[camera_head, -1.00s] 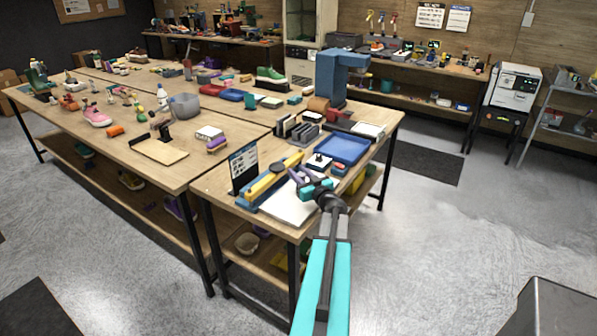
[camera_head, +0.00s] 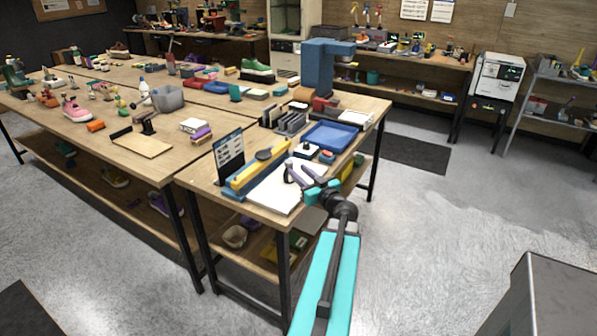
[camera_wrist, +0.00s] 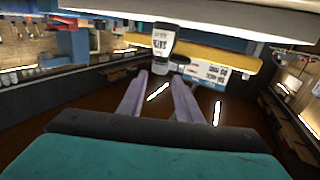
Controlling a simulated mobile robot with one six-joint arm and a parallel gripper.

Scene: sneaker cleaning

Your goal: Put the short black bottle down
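In the wrist view a small dark bottle (camera_wrist: 150,43) with a white label shows upside down beyond my fingertips; I take it for the short black bottle. It appears apart from the fingers, near the white mat's edge. I cannot make it out surely in the head view. My gripper (camera_head: 299,172) is over the white mat (camera_head: 275,196) at the table's near right corner. In the wrist view its two purple fingers (camera_wrist: 160,77) stand apart with no object clearly held between them.
A blue tray (camera_head: 332,136) and a white block with a black knob (camera_head: 305,148) lie beyond. The table edge is close to my arm.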

